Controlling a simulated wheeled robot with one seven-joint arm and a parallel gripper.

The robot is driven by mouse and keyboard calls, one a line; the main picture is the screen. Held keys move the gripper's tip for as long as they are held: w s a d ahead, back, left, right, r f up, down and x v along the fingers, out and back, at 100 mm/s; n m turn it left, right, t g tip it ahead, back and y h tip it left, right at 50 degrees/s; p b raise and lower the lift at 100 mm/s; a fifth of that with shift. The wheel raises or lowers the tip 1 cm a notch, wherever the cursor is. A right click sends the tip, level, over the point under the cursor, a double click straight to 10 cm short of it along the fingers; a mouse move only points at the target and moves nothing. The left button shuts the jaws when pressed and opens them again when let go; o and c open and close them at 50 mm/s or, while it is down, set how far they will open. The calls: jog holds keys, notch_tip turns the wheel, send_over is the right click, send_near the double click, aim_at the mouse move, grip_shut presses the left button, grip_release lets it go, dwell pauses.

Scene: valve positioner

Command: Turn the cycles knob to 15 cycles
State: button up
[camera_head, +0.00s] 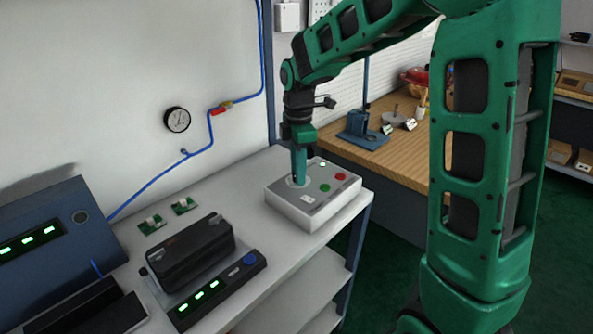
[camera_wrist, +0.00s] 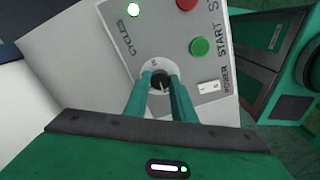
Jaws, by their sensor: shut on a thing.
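The cycles knob (camera_wrist: 161,80) is a small dark knob on the white control box (camera_head: 318,208). A pale dial ring lies around it under the word CYCLES in the wrist view. My gripper (camera_wrist: 160,88) points down at the box, with its two green fingers on either side of the knob and shut on it. In the head view my gripper (camera_head: 299,180) stands at the box's left part and hides the knob. The dial marks are mostly hidden or too small to read, so I cannot tell the setting.
The box also carries a green START button (camera_wrist: 200,47), a red button (camera_wrist: 187,4), a lit white lamp (camera_wrist: 133,10) and a white POWER switch (camera_wrist: 209,87). A black device (camera_head: 190,252) stands on the white bench (camera_head: 247,182) to the left. A wooden table (camera_head: 405,150) stands behind.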

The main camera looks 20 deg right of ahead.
jog(key=m, duration=0.7)
jog(key=shift+w+r, duration=0.1)
jog(key=shift+w, duration=0.05)
jog(key=m, duration=0.6)
jog(key=shift+m, duration=0.3)
jog(key=m, duration=0.5)
jog(key=shift+w, duration=0.1)
jog(key=m, duration=0.4)
jog(key=shift+m, duration=0.3)
jog(key=o, duration=0.8)
jog(key=shift+o, duration=1.3)
